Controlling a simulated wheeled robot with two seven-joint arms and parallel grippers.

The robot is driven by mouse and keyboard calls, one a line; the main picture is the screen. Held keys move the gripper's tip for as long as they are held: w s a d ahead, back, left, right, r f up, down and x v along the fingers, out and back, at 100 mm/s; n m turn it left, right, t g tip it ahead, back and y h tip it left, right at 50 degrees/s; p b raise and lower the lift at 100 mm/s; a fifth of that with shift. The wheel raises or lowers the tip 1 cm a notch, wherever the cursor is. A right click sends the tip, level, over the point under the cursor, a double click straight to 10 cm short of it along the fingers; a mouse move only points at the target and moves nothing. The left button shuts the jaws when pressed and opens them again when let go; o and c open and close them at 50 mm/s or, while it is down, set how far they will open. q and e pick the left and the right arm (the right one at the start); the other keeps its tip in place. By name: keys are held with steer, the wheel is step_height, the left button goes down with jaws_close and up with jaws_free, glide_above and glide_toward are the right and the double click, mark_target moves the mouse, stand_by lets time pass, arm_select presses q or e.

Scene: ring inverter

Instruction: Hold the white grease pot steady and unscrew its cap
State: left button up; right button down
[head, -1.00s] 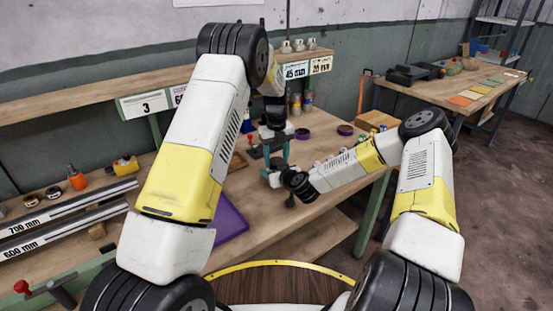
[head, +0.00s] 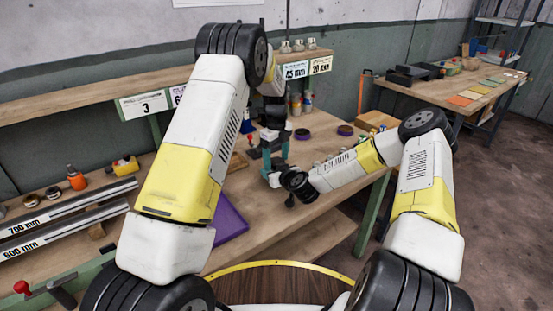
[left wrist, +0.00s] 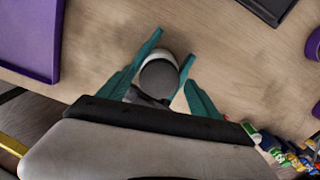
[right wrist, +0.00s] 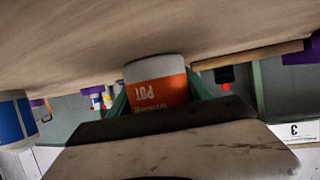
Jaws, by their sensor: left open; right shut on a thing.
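The white grease pot (right wrist: 155,68) stands upright on the workbench, with an orange label that reads upside down in the right wrist view. Its dark grey cap (left wrist: 158,78) shows from above in the left wrist view. My right gripper (right wrist: 157,88) is shut on the pot's body, one teal finger on each side. My left gripper (left wrist: 174,46) points down over the cap, its fingers open on either side of it. In the head view the left gripper (head: 275,158) is above the right one and the pot is mostly hidden by them.
A purple tray (head: 230,220) lies left of the grippers. Purple rings (head: 302,134) and several small bottles (head: 302,103) stand behind. A white container with a blue label (right wrist: 12,122) is at the left of the right wrist view.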

arm_select(q)
step_height(320, 180, up, 4)
steer(key=shift+r, duration=0.2)
steer(key=shift+c, duration=0.3)
step_height(320, 180, up, 3)
steer(key=shift+r+m, duration=0.15)
steer(key=shift+m, duration=0.95)
steer(key=shift+f, duration=3.9)
steer(key=c, duration=1.5)
steer(key=shift+n, duration=1.6)
steer(key=o, duration=1.6)
steer(key=shift+c, duration=0.2)
